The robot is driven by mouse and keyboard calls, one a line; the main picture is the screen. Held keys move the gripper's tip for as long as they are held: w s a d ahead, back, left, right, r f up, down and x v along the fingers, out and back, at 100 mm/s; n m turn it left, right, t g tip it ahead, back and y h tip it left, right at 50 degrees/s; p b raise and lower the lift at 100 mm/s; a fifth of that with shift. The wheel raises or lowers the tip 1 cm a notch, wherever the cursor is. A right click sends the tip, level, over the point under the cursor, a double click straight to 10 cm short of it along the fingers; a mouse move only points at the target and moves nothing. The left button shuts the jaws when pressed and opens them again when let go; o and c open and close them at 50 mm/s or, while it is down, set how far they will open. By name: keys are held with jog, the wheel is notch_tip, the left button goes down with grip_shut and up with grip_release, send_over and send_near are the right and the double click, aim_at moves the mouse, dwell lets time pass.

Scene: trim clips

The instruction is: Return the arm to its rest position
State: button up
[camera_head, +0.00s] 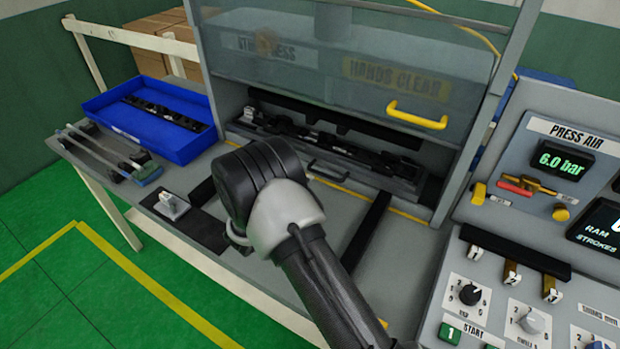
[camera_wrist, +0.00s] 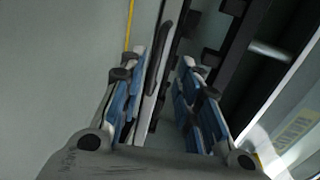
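My arm (camera_head: 285,205) reaches from the lower edge of the head view over the middle of the grey bench, bent at a dark joint in front of the press. My gripper is mostly hidden behind the arm in the head view. In the wrist view my gripper (camera_wrist: 160,78) shows two fingers with blue pads standing apart. I see nothing held between them. A grey edge and dark rails of the station lie beyond the fingers; how far off they are I cannot tell.
The press guard (camera_head: 345,65) with a yellow handle (camera_head: 417,114) stands behind my arm, above a dark fixture (camera_head: 335,150). A blue tray (camera_head: 150,140) holding a dark trim strip is left. A small light clip (camera_head: 172,204) lies near the bench front. A control panel (camera_head: 530,240) stands right.

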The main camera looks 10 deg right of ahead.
jog(key=shift+v, duration=1)
jog(key=s+d+r+m+g+y, duration=0.1)
jog(key=s+d+r+m+g, duration=0.4)
jog(key=s+r+m, duration=0.5)
jog(key=s+d+r+m+g, duration=0.4)
jog(key=s+d+r+m, duration=0.4)
jog(key=m, duration=0.5)
jog(key=s+a+r+m+t+y, duration=0.1)
jog(key=s+a+m+y, duration=0.4)
jog(key=s+m, duration=0.5)
jog(key=s+a+r+m+t+y, duration=0.1)
jog(key=s+a+r+m+y, duration=0.2)
jog(key=s+m, duration=0.8)
jog(key=a+m+y, duration=0.1)
jog(key=a+y, duration=0.1)
jog(key=a, duration=0.1)
jog(key=shift+a+t, duration=0.2)
jog(key=shift+t, duration=0.2)
